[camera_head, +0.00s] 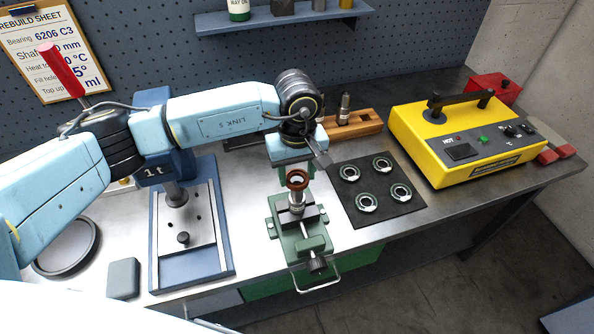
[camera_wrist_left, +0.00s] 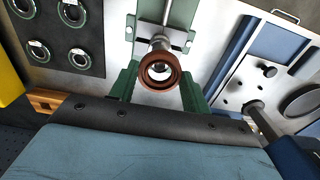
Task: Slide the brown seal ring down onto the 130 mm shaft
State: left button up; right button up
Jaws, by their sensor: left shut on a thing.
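The brown seal ring (camera_head: 297,184) is held between the fingers of my left gripper (camera_head: 297,172). It also shows in the left wrist view (camera_wrist_left: 144,74), with a green finger on each side. The steel shaft (camera_head: 296,200) stands upright in the green vise (camera_head: 284,228), directly below the ring in the head view. The shaft also shows behind the ring in the left wrist view (camera_wrist_left: 160,42). I cannot tell whether the ring is just above the shaft's top or around it. My right gripper is not in view.
A dark mat (camera_head: 375,207) with several bearings lies right of the vise. A blue press (camera_head: 190,275) stands to the left. A wooden block (camera_head: 365,125) holds an upright part behind. A yellow heater (camera_head: 460,150) stands at the back right.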

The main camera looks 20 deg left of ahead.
pick_arm(q)
jog(key=shift+f, duration=0.2)
jog(key=shift+f+b, duration=2.65)
jog(key=shift+b, duration=0.1)
jog(key=o, duration=1)
jog(key=shift+c, duration=0.4)
jog(key=shift+r+p, duration=1.8)
jog(key=shift+r, duration=2.75)
